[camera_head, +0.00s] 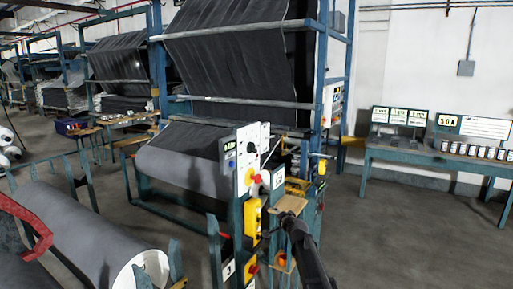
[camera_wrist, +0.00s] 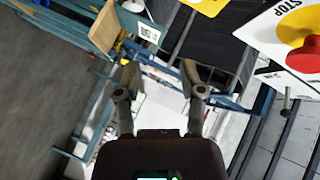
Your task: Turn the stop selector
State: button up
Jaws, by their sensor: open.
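The stop selector is a red knob (camera_wrist: 305,55) on a yellow disc marked STOP, on a white plate (camera_wrist: 268,28) at the upper right of the wrist view, cut by the frame edge. In the head view the red knob (camera_head: 257,179) sticks out from the white panel on the blue post. My gripper (camera_wrist: 160,72) is open, with nothing between its fingers. In the wrist view it is to the left of and below the knob, apart from it. In the head view my gripper (camera_head: 287,217) is small and dark, in front of the machine, right of and below the knob.
A yellow box (camera_head: 252,217) and a lower red button (camera_head: 253,268) are on the same post. A small wooden shelf (camera_head: 291,204) is close to my gripper. A large grey roll (camera_head: 85,232) lies left. A bench (camera_head: 430,160) stands right, with open floor before it.

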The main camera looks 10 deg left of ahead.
notch_tip(320, 180, up, 12)
jog(key=d+m+g+y+p, duration=0.1)
jog(key=m+g+y+p, duration=0.5)
jog(key=p, duration=0.6)
jog(key=m+g+y+p, duration=0.1)
jog(key=m+y+p, duration=0.35)
jog(key=p, duration=0.45)
send_near(256, 149)
jog(key=v, duration=0.5)
jog(key=shift+w+a+r+h, duration=0.15)
jog(key=shift+r+h, duration=0.1)
jog(key=shift+r, duration=0.15)
jog(key=shift+a, duration=0.15)
jog(key=x, duration=1.3)
jog(key=shift+a+f, duration=0.1)
jog(key=shift+a, duration=0.15)
grip_shut()
